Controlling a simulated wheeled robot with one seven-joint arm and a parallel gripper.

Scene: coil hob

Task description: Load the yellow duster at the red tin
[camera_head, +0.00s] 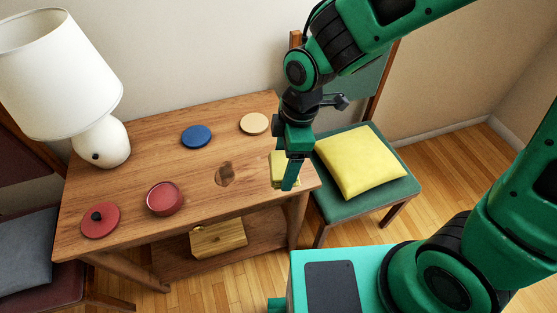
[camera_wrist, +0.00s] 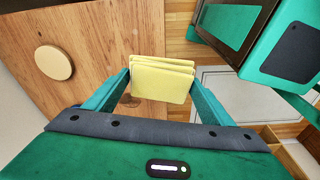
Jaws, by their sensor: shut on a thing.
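The yellow duster (camera_wrist: 160,82) is a folded cloth held between the two fingers of my gripper (camera_wrist: 161,92) in the wrist view. In the head view my gripper (camera_head: 289,180) is at the right end of the wooden table, and the yellow duster (camera_head: 277,168) shows partly behind its finger. The red tin (camera_head: 165,199) stands open on the table at the front left, well to the left of my gripper. A red lid with a dark knob (camera_head: 99,219) lies on the table to the left of the tin.
A blue disc (camera_head: 196,136) and a cream disc (camera_head: 254,123) lie along the table's back. A white lamp (camera_head: 101,142) stands at the back left. A wooden box (camera_head: 218,239) is on the lower shelf. A green chair with a yellow cushion (camera_head: 357,162) is at the right.

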